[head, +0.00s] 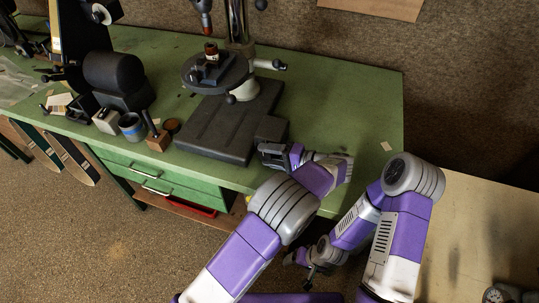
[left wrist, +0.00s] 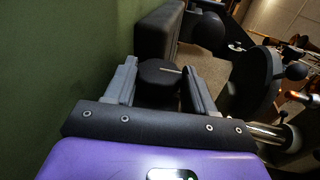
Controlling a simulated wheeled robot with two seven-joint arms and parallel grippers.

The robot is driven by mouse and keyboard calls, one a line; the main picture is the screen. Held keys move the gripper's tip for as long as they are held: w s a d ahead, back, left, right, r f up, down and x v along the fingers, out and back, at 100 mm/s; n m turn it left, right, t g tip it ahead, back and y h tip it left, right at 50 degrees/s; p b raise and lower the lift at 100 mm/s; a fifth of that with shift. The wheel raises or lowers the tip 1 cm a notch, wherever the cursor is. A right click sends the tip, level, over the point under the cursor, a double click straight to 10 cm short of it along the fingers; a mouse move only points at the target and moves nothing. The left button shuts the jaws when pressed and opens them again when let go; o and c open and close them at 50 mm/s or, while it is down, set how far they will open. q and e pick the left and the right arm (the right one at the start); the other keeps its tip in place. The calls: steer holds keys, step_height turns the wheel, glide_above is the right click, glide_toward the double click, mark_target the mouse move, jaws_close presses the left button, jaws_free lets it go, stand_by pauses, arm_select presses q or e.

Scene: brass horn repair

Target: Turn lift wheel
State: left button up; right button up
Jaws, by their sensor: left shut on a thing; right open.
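A dark round wheel with a pale line on it, which looks like the lift wheel (left wrist: 158,74), shows between the fingers of my left gripper (left wrist: 161,88) in the left wrist view. The fingers are shut on its two sides. In the head view my left gripper (head: 276,155) is at the front right corner of the drill press base (head: 215,136), and the wheel cannot be made out there. My right gripper (head: 310,278) is low in front of the bench, away from the press, open and empty.
The drill press has a round table (head: 213,76) and an upright column (head: 238,22) on the green bench (head: 350,100). A blue tin (head: 131,127) and a black machine (head: 112,75) stand left. The bench right of the press is mostly clear. A pale table (head: 480,220) stands right.

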stand_by(0.4)
arm_select(q)
steer(key=o, duration=1)
steer(key=shift+o, duration=0.2)
